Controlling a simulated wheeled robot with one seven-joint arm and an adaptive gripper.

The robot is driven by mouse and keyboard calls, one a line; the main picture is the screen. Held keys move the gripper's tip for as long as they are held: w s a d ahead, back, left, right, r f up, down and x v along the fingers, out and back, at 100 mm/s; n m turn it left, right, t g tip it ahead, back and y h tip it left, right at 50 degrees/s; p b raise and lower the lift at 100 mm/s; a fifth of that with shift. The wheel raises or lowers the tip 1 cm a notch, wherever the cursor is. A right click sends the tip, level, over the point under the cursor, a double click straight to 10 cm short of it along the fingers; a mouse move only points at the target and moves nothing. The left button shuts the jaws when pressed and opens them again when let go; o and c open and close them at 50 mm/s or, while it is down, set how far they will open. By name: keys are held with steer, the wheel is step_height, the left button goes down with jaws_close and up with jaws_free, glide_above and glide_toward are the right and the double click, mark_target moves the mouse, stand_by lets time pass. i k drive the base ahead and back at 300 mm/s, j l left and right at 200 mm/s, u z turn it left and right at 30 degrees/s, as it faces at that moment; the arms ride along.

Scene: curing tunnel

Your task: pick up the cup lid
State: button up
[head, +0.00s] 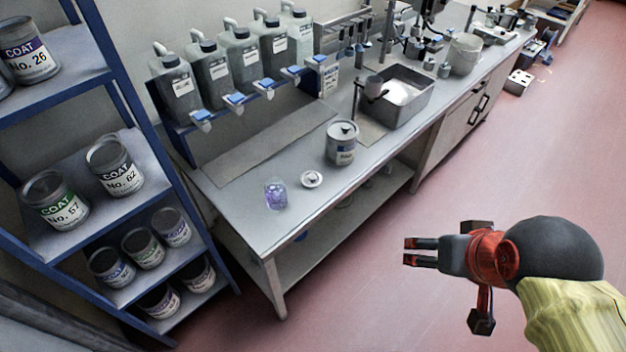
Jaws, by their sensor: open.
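The cup lid (311,179) is a small white disc with a darker middle, lying on the steel bench top near its front edge. A clear cup with purple contents (275,194) stands just left of it. A grey can (341,142) with a label stands to the right and behind the lid. My gripper (407,252) is open and empty, its two fingers pointing left. It is out over the floor, to the right of the bench, well apart from the lid. Nothing hides the lid.
The bench (243,205) runs away to the upper right, with a sink (410,105) and several jugs on a rack (215,112) behind. A blue shelf (150,185) with coat cans stands at left. The red floor (370,300) in front of the bench is clear.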

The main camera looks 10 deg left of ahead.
mark_target(309, 179)
steer(key=i+j+z, duration=0.1)
steer(key=i+j, duration=0.8)
